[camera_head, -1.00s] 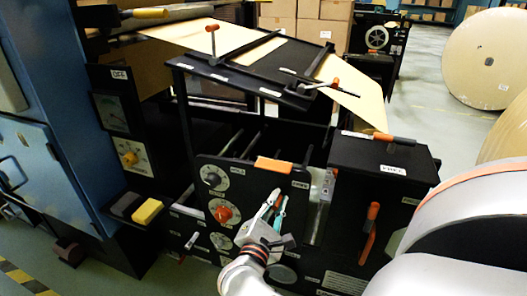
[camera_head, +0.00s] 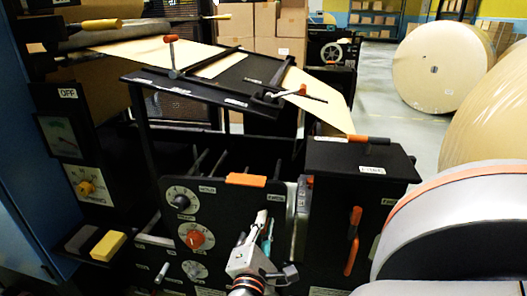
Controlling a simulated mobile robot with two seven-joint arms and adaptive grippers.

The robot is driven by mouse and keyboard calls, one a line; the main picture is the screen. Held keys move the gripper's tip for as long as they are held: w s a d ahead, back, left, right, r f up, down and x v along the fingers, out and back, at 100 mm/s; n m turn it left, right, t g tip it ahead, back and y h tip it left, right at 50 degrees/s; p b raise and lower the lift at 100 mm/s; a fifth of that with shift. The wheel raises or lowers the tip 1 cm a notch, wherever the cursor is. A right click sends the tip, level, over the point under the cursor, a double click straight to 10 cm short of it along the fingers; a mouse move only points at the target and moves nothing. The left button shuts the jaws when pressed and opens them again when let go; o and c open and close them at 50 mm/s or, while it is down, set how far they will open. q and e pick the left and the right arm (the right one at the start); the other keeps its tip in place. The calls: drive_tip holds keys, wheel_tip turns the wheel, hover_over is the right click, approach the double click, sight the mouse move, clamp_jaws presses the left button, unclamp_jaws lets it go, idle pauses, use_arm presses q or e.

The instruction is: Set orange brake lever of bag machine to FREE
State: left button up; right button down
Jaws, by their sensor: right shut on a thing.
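The bag machine (camera_head: 325,210) stands in front of me. On its right front face an orange lever (camera_head: 353,240) stands nearly upright, with its lower end slightly to the left. Another orange-handled lever (camera_head: 362,139) lies flat on top of the right-hand box. My right gripper (camera_head: 258,236) is in front of the dial panel, left of the upright orange lever and apart from it. It is shut on a thin teal item (camera_head: 267,248), mostly hidden by the fingers. My left gripper is not in view.
The dial panel (camera_head: 180,222) has several knobs and an orange strip (camera_head: 246,180) on top. A yellow block (camera_head: 108,246) sits at the left. Large paper rolls (camera_head: 440,75) stand at the back right. My own arm fills the lower right.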

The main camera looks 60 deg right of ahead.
drive_tip(key=c, duration=2)
unclamp_jaws()
drive_tip(key=shift+s+f, duration=0.1)
drive_tip(key=v, duration=1.2)
